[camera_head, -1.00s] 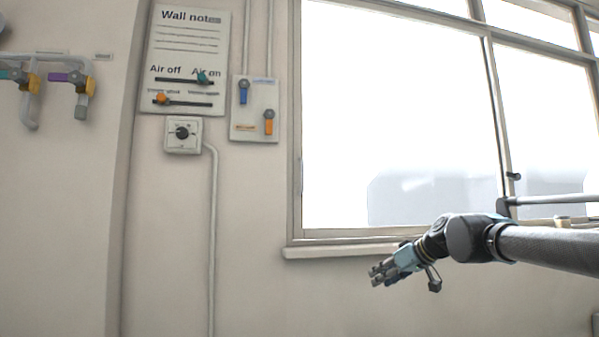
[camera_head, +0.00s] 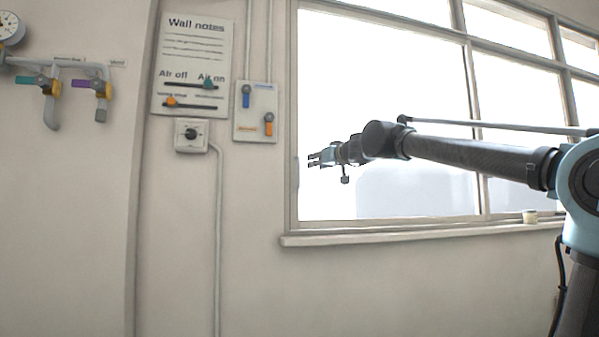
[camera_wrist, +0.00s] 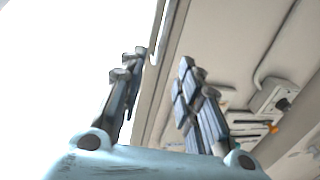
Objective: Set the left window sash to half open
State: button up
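The left window sash (camera_head: 400,55) is a large bright glass pane in a grey-beige frame, in the right half of the head view. Its left upright (camera_head: 293,130) and the centre upright (camera_head: 474,100) show, partly behind my arm. I cannot tell whether the sash is shut or slightly open. My gripper (camera_head: 314,160) is in front of the pane's lower left, close to the left upright, pointing left. In the wrist view my gripper (camera_wrist: 163,62) has its fingers apart and nothing between them; the window frame (camera_wrist: 158,85) runs behind the gap. Contact with the frame cannot be seen.
Left on the wall are a switch panel (camera_head: 256,111), a knob box (camera_head: 191,135), a notes board (camera_head: 194,62) and pipe valves (camera_head: 90,85). The wall below is clear.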

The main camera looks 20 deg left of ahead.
aim_at(299, 167)
jog(key=x, duration=1.5)
jog(key=shift+a, duration=0.1)
jog(key=shift+c, duration=0.2)
grip_shut()
